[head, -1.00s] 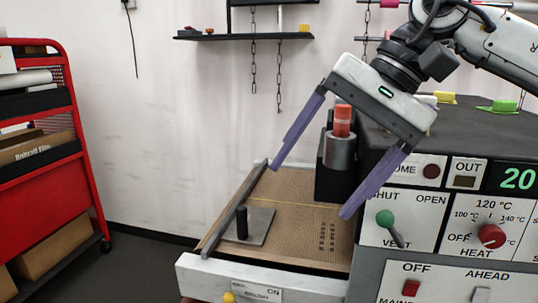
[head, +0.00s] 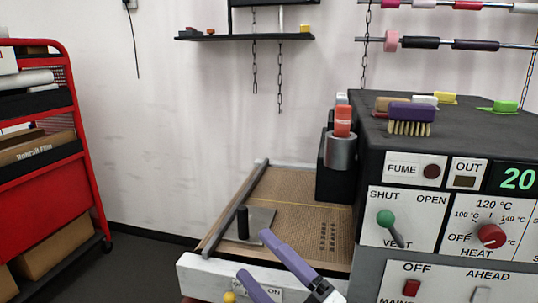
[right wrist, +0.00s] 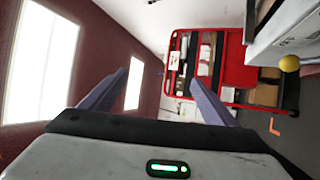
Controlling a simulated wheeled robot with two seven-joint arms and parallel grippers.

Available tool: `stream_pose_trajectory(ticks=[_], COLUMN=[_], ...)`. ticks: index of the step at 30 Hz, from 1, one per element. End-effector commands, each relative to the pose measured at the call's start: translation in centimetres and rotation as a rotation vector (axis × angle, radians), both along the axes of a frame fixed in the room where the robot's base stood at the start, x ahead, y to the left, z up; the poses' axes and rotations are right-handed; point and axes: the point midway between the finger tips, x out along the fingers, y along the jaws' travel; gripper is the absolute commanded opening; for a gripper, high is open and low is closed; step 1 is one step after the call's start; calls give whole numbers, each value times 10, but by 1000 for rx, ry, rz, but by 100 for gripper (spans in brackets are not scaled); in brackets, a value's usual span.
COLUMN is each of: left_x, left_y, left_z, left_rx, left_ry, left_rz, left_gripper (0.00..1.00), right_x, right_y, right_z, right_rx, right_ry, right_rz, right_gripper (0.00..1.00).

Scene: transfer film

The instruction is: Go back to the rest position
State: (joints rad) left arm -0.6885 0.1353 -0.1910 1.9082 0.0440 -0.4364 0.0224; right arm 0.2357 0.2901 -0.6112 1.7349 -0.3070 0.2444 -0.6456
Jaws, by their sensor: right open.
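My right gripper (head: 252,253) shows low in the head view, in front of the machine's tray. Its two purple fingers are spread apart with nothing between them. They point up and to the left, and part of the gripper is cut off by the bottom edge. In the right wrist view the gripper (right wrist: 158,77) is also open and empty, with the room and a red cart beyond its fingers. My left gripper is in neither view.
The machine (head: 370,150) stands at the right, with its brown mesh tray (head: 285,208) behind my right gripper. The red cart (head: 85,185) stands at the left. Bare floor (head: 130,265) lies between them.

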Motion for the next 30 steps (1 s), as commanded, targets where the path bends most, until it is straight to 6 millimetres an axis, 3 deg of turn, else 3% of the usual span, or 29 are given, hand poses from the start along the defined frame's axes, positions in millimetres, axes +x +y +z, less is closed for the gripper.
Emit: stream_pose_trajectory(ticks=[1,3,8,12,15,18,21,24,30], left_x=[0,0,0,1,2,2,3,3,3], left_y=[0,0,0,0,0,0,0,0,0], left_z=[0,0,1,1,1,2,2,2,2], left_rx=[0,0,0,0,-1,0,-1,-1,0], left_ry=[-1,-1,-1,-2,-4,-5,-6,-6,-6], left_rz=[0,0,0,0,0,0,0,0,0], left_gripper=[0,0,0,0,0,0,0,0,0], right_x=[-2,-6,-44,-102,-149,-190,-219,-233,-237], right_y=[-16,-40,-90,-128,-150,-166,-176,-181,-182], right_z=[-38,-86,-192,-274,-319,-350,-367,-375,-377], right_rx=[74,177,391,563,670,753,807,836,842], right_ry=[173,397,837,1165,1353,1490,1574,1616,1627], right_rz=[-41,-103,-253,-402,-510,-601,-664,-698,-706], right_gripper=[82,82,82,82,82,82,82,82,82])
